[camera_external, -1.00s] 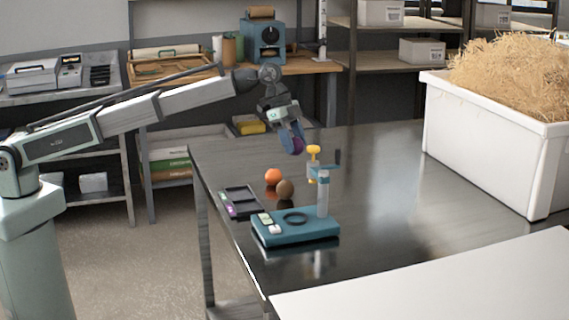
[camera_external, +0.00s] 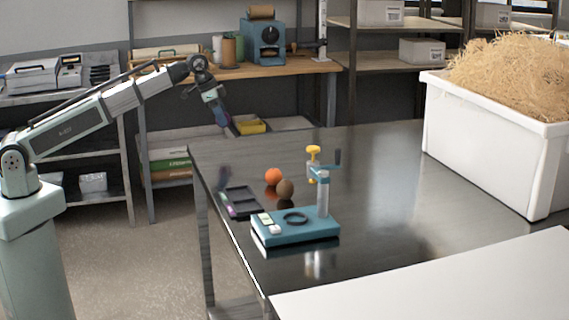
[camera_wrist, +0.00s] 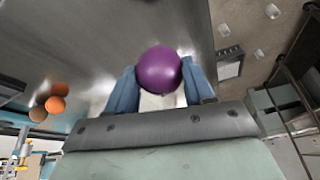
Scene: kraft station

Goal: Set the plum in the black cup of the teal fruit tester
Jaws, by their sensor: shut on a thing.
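My gripper (camera_external: 221,114) is up at the left, over the table's far left edge and well left of the tester. In the wrist view its blue fingers (camera_wrist: 162,86) are shut on a round purple plum (camera_wrist: 158,70), one on each side. The plum is small and hard to make out in the external view. The teal fruit tester (camera_external: 318,233) stands on the table, with a post, a yellow-topped plunger and a crank. Its black cup (camera_external: 295,218) is a dark ring on the base and looks empty. The plunger is above the base.
An orange (camera_external: 273,177) and a brown fruit (camera_external: 285,190) lie behind the tester. A dark tray (camera_external: 240,200) lies to its left. A white bin of straw (camera_external: 484,150) stands at the right. The dark table (camera_external: 385,185) is clear between tester and bin.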

